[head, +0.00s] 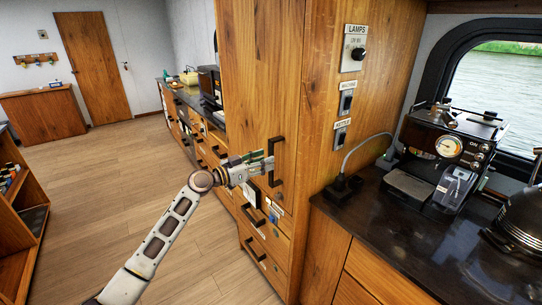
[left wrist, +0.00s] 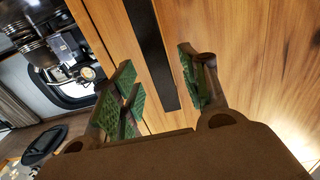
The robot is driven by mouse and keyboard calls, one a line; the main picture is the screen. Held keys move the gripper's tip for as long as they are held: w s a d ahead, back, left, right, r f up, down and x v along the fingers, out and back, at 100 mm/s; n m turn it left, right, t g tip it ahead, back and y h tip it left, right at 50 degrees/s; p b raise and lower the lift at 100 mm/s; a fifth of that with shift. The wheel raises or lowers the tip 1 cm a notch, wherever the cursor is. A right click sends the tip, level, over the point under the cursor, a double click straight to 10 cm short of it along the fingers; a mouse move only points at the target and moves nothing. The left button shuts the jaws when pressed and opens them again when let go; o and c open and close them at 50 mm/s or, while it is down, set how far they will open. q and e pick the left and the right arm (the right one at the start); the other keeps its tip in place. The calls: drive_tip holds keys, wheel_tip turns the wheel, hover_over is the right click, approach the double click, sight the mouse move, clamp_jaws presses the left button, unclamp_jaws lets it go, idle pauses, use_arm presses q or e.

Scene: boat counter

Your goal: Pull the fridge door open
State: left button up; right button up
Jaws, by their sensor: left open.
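The fridge door (head: 258,80) appears to be the tall wooden panel in the middle of the head view, and it looks closed. Its black upright bar handle (head: 277,152) is on the lower part of the panel. My left gripper (head: 266,165) is open with its fingertips at the handle. In the left wrist view the handle (left wrist: 147,40) runs between the two green-padded fingers of the left gripper (left wrist: 155,68). I cannot tell how deep the handle sits between them, and no grip on it shows. My right gripper is not in view.
Drawers with black handles (head: 255,243) lie below the door. A dark counter (head: 370,225) with a coffee machine (head: 455,150) is on the right. A low wooden shelf (head: 25,225) stands at the left. The wooden floor (head: 95,185) between is clear.

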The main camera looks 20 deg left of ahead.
use_arm(q)
drive_tip(key=p+x, duration=0.1)
drive_tip(key=x, duration=0.2)
drive_tip(key=shift+w+d, duration=0.25)
drive_tip(key=shift+c, duration=0.3)
drive_tip(key=c, duration=0.5)
clamp_jaws()
drive_tip(key=shift+s, duration=0.1)
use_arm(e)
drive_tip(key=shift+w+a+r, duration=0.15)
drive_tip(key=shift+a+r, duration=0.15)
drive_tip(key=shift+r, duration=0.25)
